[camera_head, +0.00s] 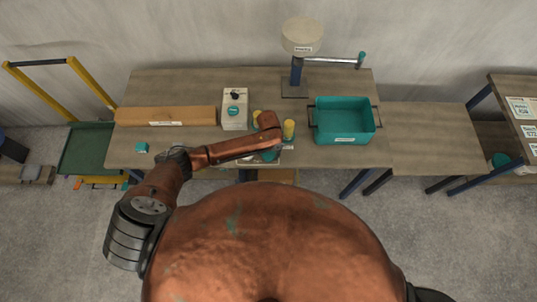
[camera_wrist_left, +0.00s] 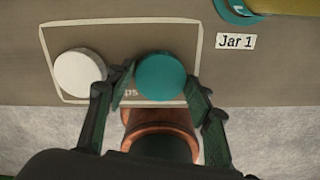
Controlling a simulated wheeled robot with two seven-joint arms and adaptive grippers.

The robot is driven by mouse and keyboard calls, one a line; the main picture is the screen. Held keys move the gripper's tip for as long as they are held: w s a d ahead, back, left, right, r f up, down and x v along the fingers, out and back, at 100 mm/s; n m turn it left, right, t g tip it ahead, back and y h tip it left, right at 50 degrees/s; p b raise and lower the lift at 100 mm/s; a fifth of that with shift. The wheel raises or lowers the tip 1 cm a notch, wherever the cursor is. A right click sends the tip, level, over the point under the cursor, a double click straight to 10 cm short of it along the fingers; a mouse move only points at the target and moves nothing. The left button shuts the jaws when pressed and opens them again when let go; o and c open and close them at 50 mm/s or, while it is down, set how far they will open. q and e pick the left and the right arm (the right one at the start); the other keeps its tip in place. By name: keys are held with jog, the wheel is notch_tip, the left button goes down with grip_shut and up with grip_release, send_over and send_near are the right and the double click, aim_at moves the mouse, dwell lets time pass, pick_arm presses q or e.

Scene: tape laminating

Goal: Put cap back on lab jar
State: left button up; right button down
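In the left wrist view a teal cap (camera_wrist_left: 161,76) lies in an outlined area on the table, beside a white cap (camera_wrist_left: 80,72). My left gripper (camera_wrist_left: 160,88) is open, its fingertips on either side of the teal cap; whether they touch it I cannot tell. A yellow jar with a teal rim (camera_wrist_left: 262,8) shows partly at the top right, by a "Jar 1" label (camera_wrist_left: 236,41). My right gripper is out of view.
A pale box with a teal knob (camera_head: 235,109) stands left of the jars. A teal bin (camera_head: 344,120) is at the right, and a post with a round head (camera_head: 302,38) behind. A small teal block (camera_head: 142,147) lies near the left front edge. The right side table (camera_head: 430,135) is clear.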

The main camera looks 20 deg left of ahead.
aim_at(269, 154)
pick_arm(q)
jog(key=c, duration=0.3)
jog(key=shift+r, duration=0.1)
jog(key=shift+r, duration=0.25)
notch_tip(269, 154, up, 3)
jog(key=shift+w+f, duration=0.1)
jog(key=shift+f, duration=0.05)
jog(key=s+d+r, duration=0.1)
jog(key=s+r, duration=0.2)
jog(key=s, duration=0.1)
jog(key=s+d+r, duration=0.1)
jog(key=s+r, duration=0.2)
jog(key=s, duration=0.2)
jog(key=s+d+r, duration=0.2)
jog(key=s+r, duration=0.1)
jog(key=s, duration=0.1)
jog(key=shift+s+r, duration=0.3)
jog(key=shift+s, duration=0.05)
